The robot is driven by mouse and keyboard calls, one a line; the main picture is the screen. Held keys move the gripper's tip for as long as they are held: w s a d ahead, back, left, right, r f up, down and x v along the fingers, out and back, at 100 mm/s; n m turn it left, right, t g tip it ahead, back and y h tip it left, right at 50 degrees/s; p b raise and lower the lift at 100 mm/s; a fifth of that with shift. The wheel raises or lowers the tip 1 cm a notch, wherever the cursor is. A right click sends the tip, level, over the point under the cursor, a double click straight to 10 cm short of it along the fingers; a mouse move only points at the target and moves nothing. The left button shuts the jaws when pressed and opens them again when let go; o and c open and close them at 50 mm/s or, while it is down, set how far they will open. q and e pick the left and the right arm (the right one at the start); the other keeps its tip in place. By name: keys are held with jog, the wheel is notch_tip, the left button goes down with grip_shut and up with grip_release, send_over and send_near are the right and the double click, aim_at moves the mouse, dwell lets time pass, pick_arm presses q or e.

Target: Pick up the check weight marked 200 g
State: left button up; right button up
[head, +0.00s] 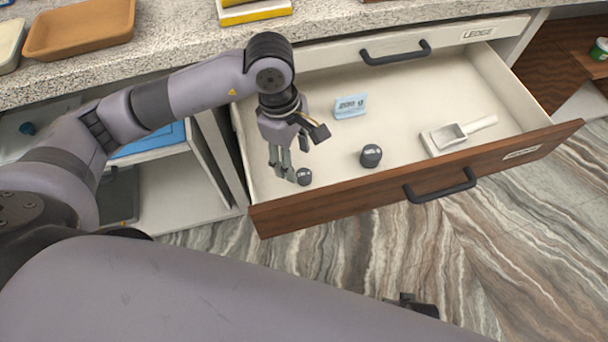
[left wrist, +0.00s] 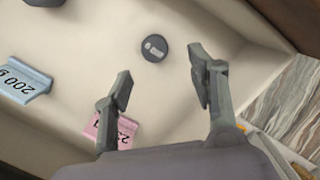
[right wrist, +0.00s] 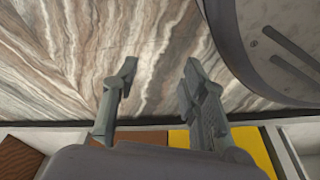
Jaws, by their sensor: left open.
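Two dark weights lie in the open drawer (head: 420,95): a larger one (head: 371,155) in the middle and a smaller one (head: 304,176) near the front left corner. Their markings are too small to read. A blue card reading 200 g (head: 350,106) stands behind the larger weight; it also shows in the left wrist view (left wrist: 22,84). A pink card (left wrist: 103,132) is partly hidden by a finger there. My left gripper (head: 286,165) is open and empty, pointing down close to the smaller weight, which shows beyond its fingertips in the left wrist view (left wrist: 154,48). My right gripper (right wrist: 160,78) is open and empty over the floor.
A pale scoop (head: 455,136) lies at the drawer's right. The drawer's wooden front (head: 330,204) carries a black handle. The stone counter (head: 180,45) above holds a tan tray (head: 78,30) and a yellow item (head: 255,13). An open shelf space (head: 165,190) is left of the drawer.

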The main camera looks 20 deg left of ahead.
aim_at(304, 174)
pick_arm(q)
jog(key=shift+w+d+f, duration=0.1)
jog(key=shift+d+f, duration=0.2)
jog(key=shift+f, duration=0.7)
jog(key=shift+s+d+f, duration=0.1)
jog(key=shift+d+f, duration=0.15)
jog(key=shift+f, duration=0.7)
jog(key=shift+w+d+f, duration=0.1)
jog(key=shift+d+f, duration=0.2)
jog(key=shift+f, duration=0.7)
grip_shut()
